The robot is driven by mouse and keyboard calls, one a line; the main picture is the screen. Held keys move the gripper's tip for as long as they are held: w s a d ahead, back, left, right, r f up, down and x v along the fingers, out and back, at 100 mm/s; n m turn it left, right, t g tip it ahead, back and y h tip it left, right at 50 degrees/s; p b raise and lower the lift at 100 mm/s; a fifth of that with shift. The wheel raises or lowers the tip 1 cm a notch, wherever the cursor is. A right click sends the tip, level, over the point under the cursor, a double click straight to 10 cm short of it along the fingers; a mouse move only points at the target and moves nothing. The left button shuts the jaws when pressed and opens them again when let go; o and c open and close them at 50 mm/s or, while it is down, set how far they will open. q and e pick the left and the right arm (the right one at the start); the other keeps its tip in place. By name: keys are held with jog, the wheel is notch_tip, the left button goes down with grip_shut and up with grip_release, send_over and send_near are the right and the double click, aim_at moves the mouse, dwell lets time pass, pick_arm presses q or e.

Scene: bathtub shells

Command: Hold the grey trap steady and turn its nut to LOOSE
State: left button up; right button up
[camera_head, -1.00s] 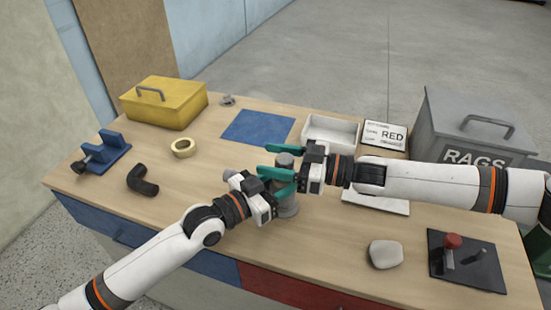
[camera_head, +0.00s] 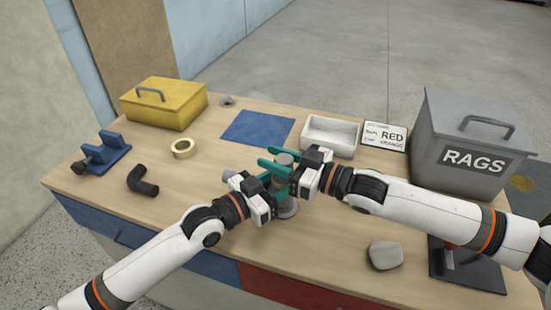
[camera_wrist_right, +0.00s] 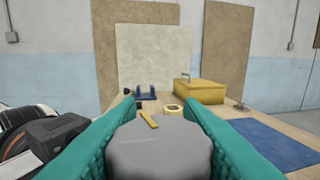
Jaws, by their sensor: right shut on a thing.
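The grey trap (camera_head: 285,159) stands upright on the workbench, its upper and lower parts partly hidden by both grippers. My right gripper (camera_head: 284,162) is shut around its round grey top from the right. In the right wrist view the grey nut (camera_wrist_right: 158,153) fills the space between the teal fingers of my right gripper (camera_wrist_right: 158,125), with a yellow mark (camera_wrist_right: 149,119) on its top near the far edge. My left gripper (camera_head: 277,187) is at the trap's body, lower and from the left. Its fingertips are partly hidden, so its grip is unclear. No LOOSE lettering is readable.
A blue mat (camera_head: 257,127), tape roll (camera_head: 184,148), black elbow (camera_head: 142,181) and yellow toolbox (camera_head: 163,107) lie left. A pale stone (camera_head: 385,255) is front right.

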pick_arm(q)
jog(key=shift+d, duration=0.1)
pick_arm(e)
jog(key=shift+m+t, duration=0.3)
jog(key=shift+t, duration=0.1)
jog(key=o, duration=1)
jog(key=v, duration=1.2)
jog(key=shift+r, duration=0.2)
jog(key=shift+s, duration=0.1)
pick_arm(q)
jog(key=o, duration=1.2)
jog(key=shift+c, duration=0.2)
